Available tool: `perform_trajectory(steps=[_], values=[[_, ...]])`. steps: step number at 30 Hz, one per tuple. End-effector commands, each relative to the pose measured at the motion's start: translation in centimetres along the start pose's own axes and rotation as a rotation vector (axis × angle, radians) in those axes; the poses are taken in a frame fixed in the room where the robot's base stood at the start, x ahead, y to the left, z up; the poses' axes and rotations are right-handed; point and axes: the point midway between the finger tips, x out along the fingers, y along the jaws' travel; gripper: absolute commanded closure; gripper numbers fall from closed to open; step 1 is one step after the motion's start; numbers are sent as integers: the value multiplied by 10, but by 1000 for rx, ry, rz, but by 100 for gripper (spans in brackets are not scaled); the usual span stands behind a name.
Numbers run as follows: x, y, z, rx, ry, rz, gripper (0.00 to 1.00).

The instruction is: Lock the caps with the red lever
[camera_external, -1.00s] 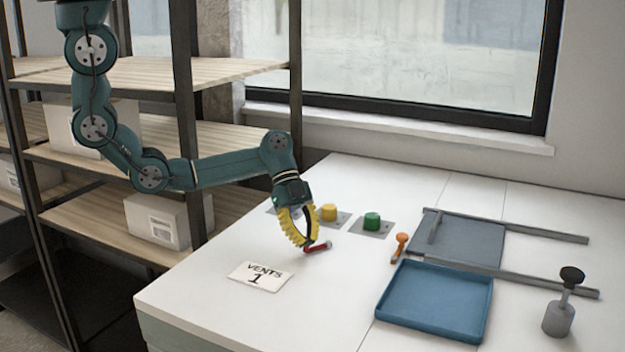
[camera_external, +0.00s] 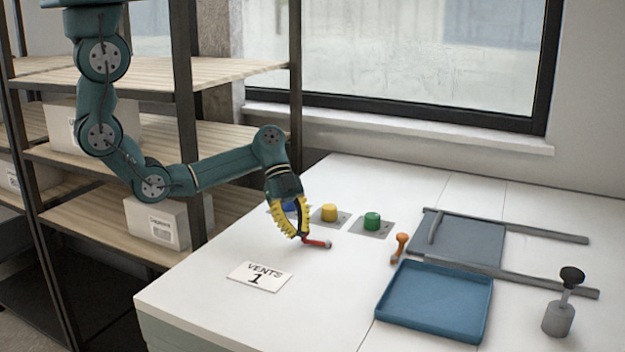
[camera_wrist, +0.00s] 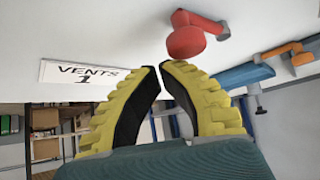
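The red lever (camera_external: 317,243) lies low on the white table, its grey end at the right and its red end at my fingertips. It also shows in the wrist view (camera_wrist: 187,41), just beyond the tips. My yellow-fingered gripper (camera_external: 302,239) points down at the table; in the wrist view its tips (camera_wrist: 160,67) nearly meet, with nothing seen between them. Contact with the lever cannot be told for certain. The blue cap (camera_external: 289,206) is partly hidden behind my gripper. The yellow cap (camera_external: 329,213) and green cap (camera_external: 372,221) sit on grey plates to its right.
An orange lever (camera_external: 401,244) stands right of the green cap. Beyond it are a blue tray (camera_external: 380,318), a grey panel with rails (camera_external: 480,243) and a grey cylinder with a black knob (camera_external: 559,319). A "VENTS 1" card (camera_external: 245,277) lies in front of my gripper.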

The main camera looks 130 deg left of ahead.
Motion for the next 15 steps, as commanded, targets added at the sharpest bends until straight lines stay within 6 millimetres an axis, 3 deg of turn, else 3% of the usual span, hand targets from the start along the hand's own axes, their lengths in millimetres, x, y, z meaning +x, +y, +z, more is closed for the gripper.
perform_trajectory(steps=[15], values=[[8, -8, -8, 0, 0, 0, 100]])
